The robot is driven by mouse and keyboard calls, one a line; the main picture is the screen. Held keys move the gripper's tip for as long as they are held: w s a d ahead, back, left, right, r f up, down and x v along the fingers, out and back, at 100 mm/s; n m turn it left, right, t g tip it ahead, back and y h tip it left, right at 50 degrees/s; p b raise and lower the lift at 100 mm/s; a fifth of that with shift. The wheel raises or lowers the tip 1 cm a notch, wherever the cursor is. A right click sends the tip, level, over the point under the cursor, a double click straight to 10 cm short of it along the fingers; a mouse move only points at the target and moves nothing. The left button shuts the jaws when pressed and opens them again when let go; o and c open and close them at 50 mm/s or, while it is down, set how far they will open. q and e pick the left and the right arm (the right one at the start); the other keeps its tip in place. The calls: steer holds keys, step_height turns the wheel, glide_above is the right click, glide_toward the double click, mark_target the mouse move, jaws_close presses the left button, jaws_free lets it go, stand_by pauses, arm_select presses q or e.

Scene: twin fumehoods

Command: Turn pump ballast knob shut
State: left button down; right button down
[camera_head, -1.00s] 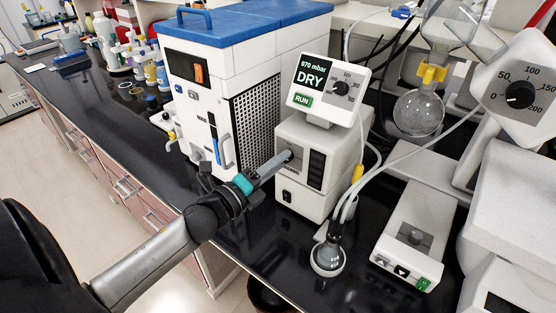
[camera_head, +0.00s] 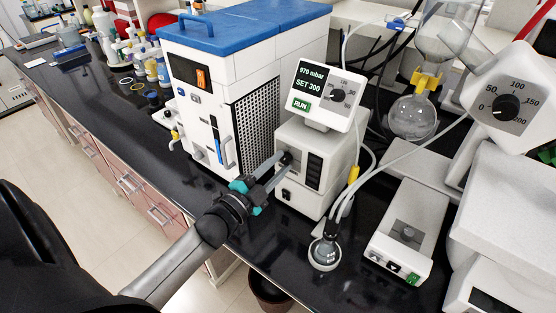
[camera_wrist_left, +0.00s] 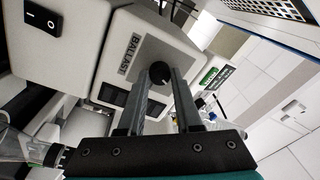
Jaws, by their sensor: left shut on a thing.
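The pump (camera_head: 318,200) is a white box below the controller display, on the black bench. Its small black ballast knob (camera_head: 286,158) is on the front face. In the left wrist view the round knob (camera_wrist_left: 160,71) sits on a grey plate beside a "BALLAST" label (camera_wrist_left: 129,54). My left gripper (camera_head: 281,161) reaches in from the left and is shut on the knob, one finger on each side. The controller (camera_head: 328,95) reads "970 mbar", "SET 300" and "RUN". My right gripper is out of view.
A blue-topped white chiller (camera_head: 240,60) stands just behind and left of my gripper. A stirrer-like box (camera_head: 408,235) and a white dial unit (camera_head: 510,100) stand to the right.

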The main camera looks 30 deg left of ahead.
arm_select(q)
steer(key=shift+n+y+p, duration=0.5)
steer(key=shift+n+p, duration=0.45)
steer(key=shift+n, duration=1.45)
steer(key=c, duration=0.6)
jaws_free()
steer(key=s+a+f+b, duration=0.1)
steer(key=s, duration=1.4)
steer(key=shift+f, duration=0.2)
